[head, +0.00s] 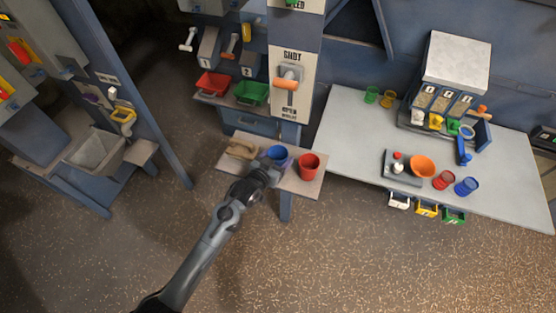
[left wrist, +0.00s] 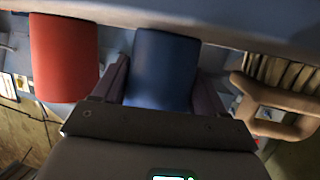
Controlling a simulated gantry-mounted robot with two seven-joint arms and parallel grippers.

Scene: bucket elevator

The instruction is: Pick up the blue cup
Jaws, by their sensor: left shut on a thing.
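The blue cup (head: 276,153) is on or just over a small wooden shelf (head: 308,187) below the chute lever; I cannot tell whether it touches the shelf. My left gripper (head: 274,163) is shut on it. In the left wrist view the blue cup (left wrist: 165,65) sits between the two fingers of the left gripper (left wrist: 160,92), one on each side. My right gripper is in neither view.
A red cup (head: 309,166) stands close to the right of the blue cup. A brown brush-like tool (head: 241,149) lies to its left. The grey table (head: 345,140) on the right holds glasses, an orange bowl (head: 423,166) and a bin unit.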

